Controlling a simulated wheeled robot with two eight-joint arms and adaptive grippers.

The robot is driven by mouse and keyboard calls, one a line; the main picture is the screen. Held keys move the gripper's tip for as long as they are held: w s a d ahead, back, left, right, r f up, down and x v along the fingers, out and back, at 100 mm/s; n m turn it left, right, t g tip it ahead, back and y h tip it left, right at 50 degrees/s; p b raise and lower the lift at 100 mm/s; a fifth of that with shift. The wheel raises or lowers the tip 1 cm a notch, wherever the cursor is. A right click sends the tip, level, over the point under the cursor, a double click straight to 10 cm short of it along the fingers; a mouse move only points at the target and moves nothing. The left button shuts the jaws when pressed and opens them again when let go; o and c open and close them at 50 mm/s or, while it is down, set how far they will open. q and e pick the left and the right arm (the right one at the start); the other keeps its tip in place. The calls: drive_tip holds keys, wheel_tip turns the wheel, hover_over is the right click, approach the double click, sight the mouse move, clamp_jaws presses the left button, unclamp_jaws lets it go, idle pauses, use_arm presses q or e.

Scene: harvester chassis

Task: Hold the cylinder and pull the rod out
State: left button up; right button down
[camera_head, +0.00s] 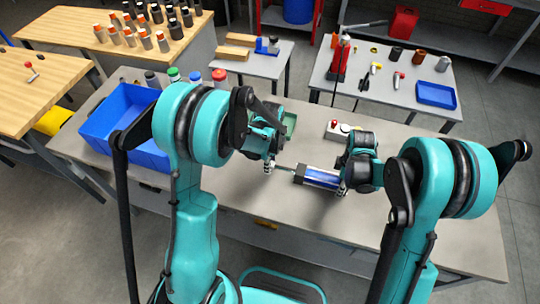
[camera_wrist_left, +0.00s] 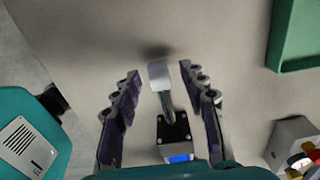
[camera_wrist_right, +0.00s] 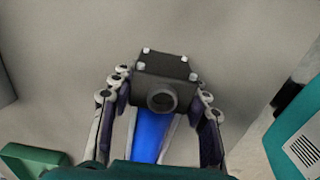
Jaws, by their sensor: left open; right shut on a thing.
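The cylinder (camera_head: 320,178) has a blue and silver body with black end blocks and lies on the grey workbench. Its rod (camera_head: 284,168) sticks out to the left; in the left wrist view the rod (camera_wrist_left: 167,100) is grey with a pale end piece (camera_wrist_left: 159,76). My right gripper (camera_head: 344,190) is shut on the cylinder's right end; the right wrist view shows its fingers (camera_wrist_right: 160,105) on both sides of the blue body (camera_wrist_right: 150,135). My left gripper (camera_head: 268,166) is open, its fingers (camera_wrist_left: 160,78) on either side of the rod's end with gaps to each.
A blue bin (camera_head: 128,107) and several capped bottles stand at the bench's left. A green tray (camera_head: 290,123) and a small box with a red button (camera_head: 345,127) lie behind the cylinder.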

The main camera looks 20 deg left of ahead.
use_arm(q)
wheel_tip(320, 180, up, 11)
drive_tip(key=shift+r, duration=0.2)
use_arm(e)
drive_tip(key=c, duration=0.7)
unclamp_jaws()
